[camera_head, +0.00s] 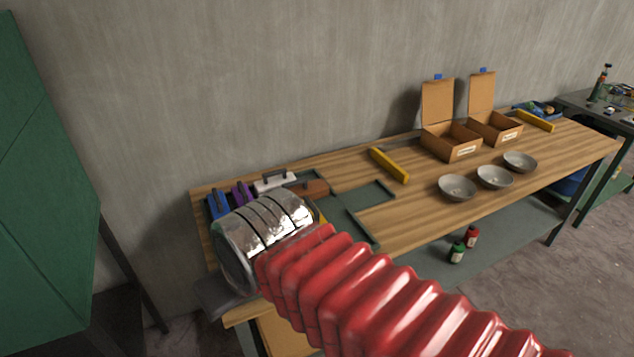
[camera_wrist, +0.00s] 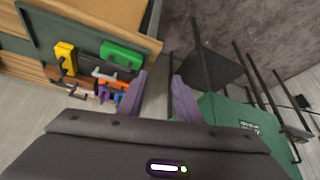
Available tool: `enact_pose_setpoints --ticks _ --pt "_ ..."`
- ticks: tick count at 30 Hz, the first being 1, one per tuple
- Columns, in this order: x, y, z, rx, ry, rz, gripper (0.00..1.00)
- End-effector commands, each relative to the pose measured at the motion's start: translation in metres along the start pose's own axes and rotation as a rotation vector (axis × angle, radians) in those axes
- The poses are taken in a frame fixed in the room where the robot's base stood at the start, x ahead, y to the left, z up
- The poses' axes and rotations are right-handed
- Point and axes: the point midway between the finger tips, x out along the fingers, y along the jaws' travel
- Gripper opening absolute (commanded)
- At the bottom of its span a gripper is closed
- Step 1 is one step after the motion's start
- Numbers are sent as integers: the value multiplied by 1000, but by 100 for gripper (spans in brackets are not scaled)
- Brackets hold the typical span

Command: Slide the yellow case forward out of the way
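The yellow case (camera_wrist: 66,58) lies at the left of a cluster of coloured cases on the wooden workbench in the wrist view. It sits beside a dark case and apart from my gripper (camera_wrist: 158,97). My gripper's two purple fingers are spread with nothing between them, to the right of the cases and past the bench end. In the head view my red-sleeved arm and its metal wrist cover the front of the case area, and I cannot clearly make out the yellow case there.
A green case (camera_wrist: 122,55) and an orange case (camera_wrist: 113,87) are near the yellow one. On the workbench (camera_head: 420,222) are three grey bowls (camera_head: 457,187), two open cardboard boxes (camera_head: 455,143) and yellow bars (camera_head: 389,164). A green cabinet (camera_head: 45,190) stands left.

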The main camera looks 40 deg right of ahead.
Motion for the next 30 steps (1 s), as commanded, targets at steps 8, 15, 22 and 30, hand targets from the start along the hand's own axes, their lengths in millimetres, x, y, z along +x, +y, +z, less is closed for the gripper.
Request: enact_pose_setpoints --ticks 8,15,22,30 --pt "0 0 0 0 0 0 31" --pt "0 2 -5 3 -3 3 38" --pt "6 22 -32 31 -29 23 38" --pt "24 61 -79 67 -73 51 38"
